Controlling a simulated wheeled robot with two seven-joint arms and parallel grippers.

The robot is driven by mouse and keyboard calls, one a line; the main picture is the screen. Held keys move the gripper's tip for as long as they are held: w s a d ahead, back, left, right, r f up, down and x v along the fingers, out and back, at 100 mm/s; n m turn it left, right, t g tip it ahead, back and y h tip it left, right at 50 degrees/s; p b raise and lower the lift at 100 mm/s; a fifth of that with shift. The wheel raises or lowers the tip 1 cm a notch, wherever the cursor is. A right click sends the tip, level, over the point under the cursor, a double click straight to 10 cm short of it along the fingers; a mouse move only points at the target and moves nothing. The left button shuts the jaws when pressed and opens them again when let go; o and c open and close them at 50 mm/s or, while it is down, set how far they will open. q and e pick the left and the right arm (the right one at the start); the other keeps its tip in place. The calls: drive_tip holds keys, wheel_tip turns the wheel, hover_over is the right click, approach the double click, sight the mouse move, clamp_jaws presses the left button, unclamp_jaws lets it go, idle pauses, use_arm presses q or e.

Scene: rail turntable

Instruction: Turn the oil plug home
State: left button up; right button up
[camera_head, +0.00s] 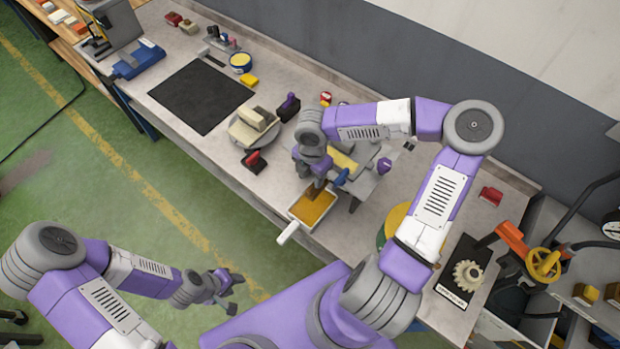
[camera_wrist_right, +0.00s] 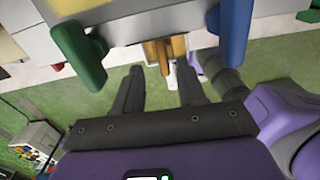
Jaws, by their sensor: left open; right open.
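My right gripper (camera_head: 317,187) is over the white drip tray (camera_head: 293,213) at the bench's front edge. Its fingers (camera_wrist_right: 160,85) are apart and nothing shows held between them. Beside it stands a grey housing (camera_head: 367,187) with a blue handle (camera_head: 341,177). In the right wrist view the blue handle (camera_wrist_right: 235,32) and a green handle (camera_wrist_right: 80,55) hang on either side of a brown-orange piece (camera_wrist_right: 163,50) beyond the fingertips. I cannot tell whether that piece is the tray or the oil plug. My left gripper (camera_head: 227,288) is open and empty over the floor.
A grey plate with blocks (camera_head: 240,134) and a red-black item (camera_head: 254,161) lie left of the tray. A black mat (camera_head: 201,96) lies farther left.

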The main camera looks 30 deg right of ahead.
sight(312, 185)
drive_tip(key=f, duration=0.3)
drive_tip(key=shift+s+f, duration=0.25)
drive_tip(key=shift+s, duration=0.05)
drive_tip(key=shift+w+f, duration=0.2)
drive_tip(key=shift+f, duration=0.2)
drive_tip(key=shift+s, duration=0.1)
drive_tip(key=shift+s, duration=0.1)
clamp_jaws()
